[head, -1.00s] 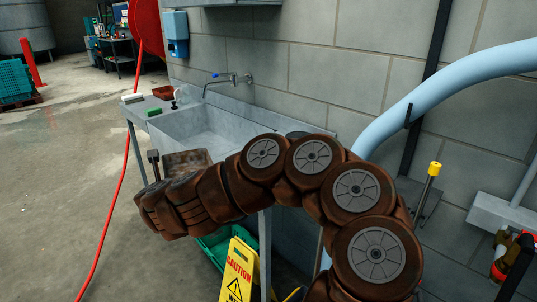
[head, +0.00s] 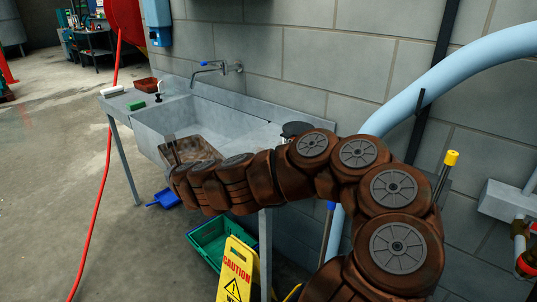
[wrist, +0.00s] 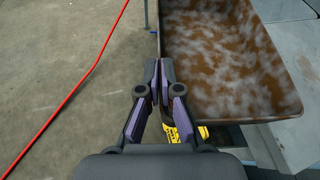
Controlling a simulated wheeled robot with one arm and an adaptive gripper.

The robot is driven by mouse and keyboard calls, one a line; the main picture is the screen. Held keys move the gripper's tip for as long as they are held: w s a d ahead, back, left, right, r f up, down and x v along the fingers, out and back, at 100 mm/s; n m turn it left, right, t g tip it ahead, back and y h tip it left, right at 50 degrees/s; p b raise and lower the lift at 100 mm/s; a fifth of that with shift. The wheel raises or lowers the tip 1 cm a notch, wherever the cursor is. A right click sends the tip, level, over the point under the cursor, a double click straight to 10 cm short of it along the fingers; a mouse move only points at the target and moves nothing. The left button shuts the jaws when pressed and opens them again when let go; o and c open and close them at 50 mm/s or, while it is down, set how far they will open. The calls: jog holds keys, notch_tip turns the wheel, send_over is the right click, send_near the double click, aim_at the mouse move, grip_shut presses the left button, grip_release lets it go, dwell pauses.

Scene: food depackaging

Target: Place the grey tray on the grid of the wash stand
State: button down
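The tray (head: 197,149) is a shallow rectangular pan, grey with heavy brown stains. In the head view it is in front of the sink basin's front edge, at the far end of my arm. In the wrist view the tray (wrist: 225,55) fills the upper right, its inside facing the camera. My gripper (wrist: 160,75) is shut on the tray's left rim. My arm hides the gripper in the head view. The wash stand (head: 215,118) is a grey metal sink with a flat surface on each side. I cannot make out a grid on it.
On the stand's left surface are a green block (head: 136,105), a white roll (head: 113,91) and a reddish-brown dish (head: 146,84). A tap (head: 215,66) juts over the basin. A yellow caution sign (head: 237,270) and a green crate (head: 209,240) stand below. A red hose (head: 102,190) hangs at left.

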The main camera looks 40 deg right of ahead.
jog(key=shift+s+d+r+n+y+b, duration=0.5)
jog(key=shift+s+d+n+y+b, duration=1.1)
jog(key=shift+s+d, duration=1.8)
jog(key=w+d+p, duration=0.1)
jog(key=w+d, duration=0.1)
jog(key=d, duration=0.8)
jog(key=w+d+p, duration=0.1)
jog(key=w+d, duration=0.1)
jog(key=d, duration=0.8)
jog(key=shift+s+a+f, duration=0.1)
jog(key=shift+f, duration=3.15)
jog(key=shift+d+f, duration=0.25)
jog(key=shift+d, duration=0.15)
jog(key=c, duration=1.8)
grip_release()
jog(key=shift+f, duration=0.1)
jog(key=shift+c, duration=0.2)
jog(key=o, duration=0.5)
